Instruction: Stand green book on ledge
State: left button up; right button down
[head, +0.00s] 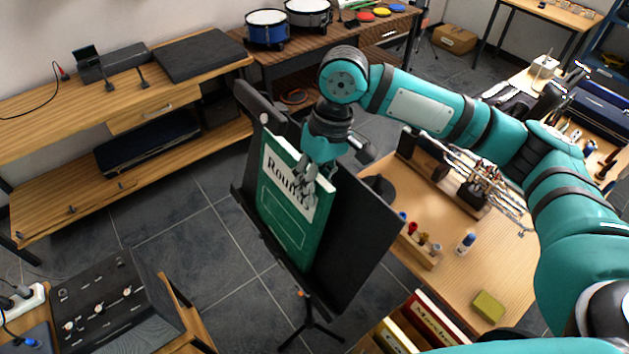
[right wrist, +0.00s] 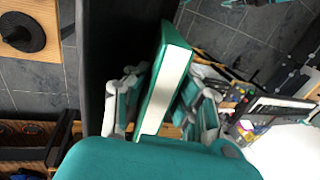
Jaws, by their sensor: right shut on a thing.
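The green book (head: 288,228) has a white title panel on its cover and is upright, slightly tilted, in front of the black music stand (head: 352,235). My right gripper (head: 307,184) is shut on the book's upper part. In the right wrist view the book (right wrist: 167,92) shows its pale edge between the fingers (right wrist: 166,105). The stand's ledge (head: 262,238) runs along the book's lower edge. I cannot tell whether the book touches the ledge or the back panel. My left gripper is not in view.
A wooden table (head: 462,275) with small bottles and a yellow-green block (head: 488,306) is right of the stand. More books (head: 437,322) stand at the bottom. A black control panel (head: 100,305) is at lower left. Tiled floor is open left of the stand.

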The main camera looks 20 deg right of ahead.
jog(key=c, duration=1.1)
grip_release()
jog(key=shift+o, duration=0.2)
jog(key=s+v, duration=0.1)
jog(key=v, duration=1.1)
jog(key=shift+w, duration=0.45)
